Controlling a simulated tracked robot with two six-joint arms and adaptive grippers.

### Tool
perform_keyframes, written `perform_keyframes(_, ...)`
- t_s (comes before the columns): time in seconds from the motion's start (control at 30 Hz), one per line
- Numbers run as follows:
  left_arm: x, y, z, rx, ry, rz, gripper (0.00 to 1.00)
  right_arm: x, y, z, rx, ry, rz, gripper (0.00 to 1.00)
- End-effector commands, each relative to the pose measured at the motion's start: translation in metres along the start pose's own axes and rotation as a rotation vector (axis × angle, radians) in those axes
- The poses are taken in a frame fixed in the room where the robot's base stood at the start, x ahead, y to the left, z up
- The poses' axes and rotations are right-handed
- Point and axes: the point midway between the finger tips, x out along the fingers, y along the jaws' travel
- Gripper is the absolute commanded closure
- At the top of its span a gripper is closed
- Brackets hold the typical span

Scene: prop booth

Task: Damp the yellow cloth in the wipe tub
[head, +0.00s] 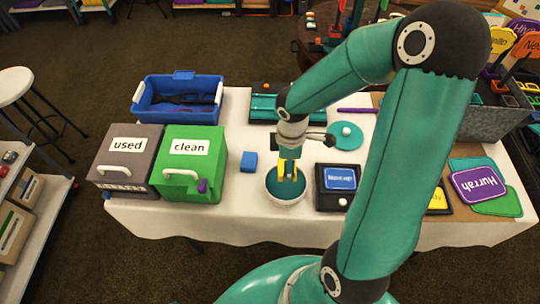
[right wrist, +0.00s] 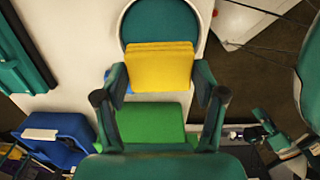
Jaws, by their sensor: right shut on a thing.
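The yellow cloth (head: 288,171) hangs between the fingers of my right gripper (head: 289,156), which is shut on it. The cloth is folded and also shows in the right wrist view (right wrist: 160,68), between both fingertips (right wrist: 160,82). The wipe tub (head: 286,196) is a round white bowl with a teal inside, at the table's front middle. The cloth's lower end is over or inside the tub opening; I cannot tell whether it touches the bottom. In the right wrist view the cloth covers part of the tub (right wrist: 160,20). My left gripper is not in view.
A blue block (head: 249,161) lies left of the tub. The green "clean" box (head: 188,165) and grey "used" box (head: 127,163) stand further left, with a blue bin (head: 178,106) behind. A black device (head: 337,198) with a blue screen is close on the tub's right.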

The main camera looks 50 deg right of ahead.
Motion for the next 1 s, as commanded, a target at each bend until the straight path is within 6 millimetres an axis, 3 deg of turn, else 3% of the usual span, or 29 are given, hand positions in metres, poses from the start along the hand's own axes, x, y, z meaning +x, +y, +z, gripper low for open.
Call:
perform_keyframes(0.6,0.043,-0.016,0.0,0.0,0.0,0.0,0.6,0.053,0.0,0.001,0.003,0.0,-0.001,0.58)
perform_keyframes(1.0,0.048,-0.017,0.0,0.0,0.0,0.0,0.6,0.059,0.0,0.001,0.003,0.0,-0.001,0.58)
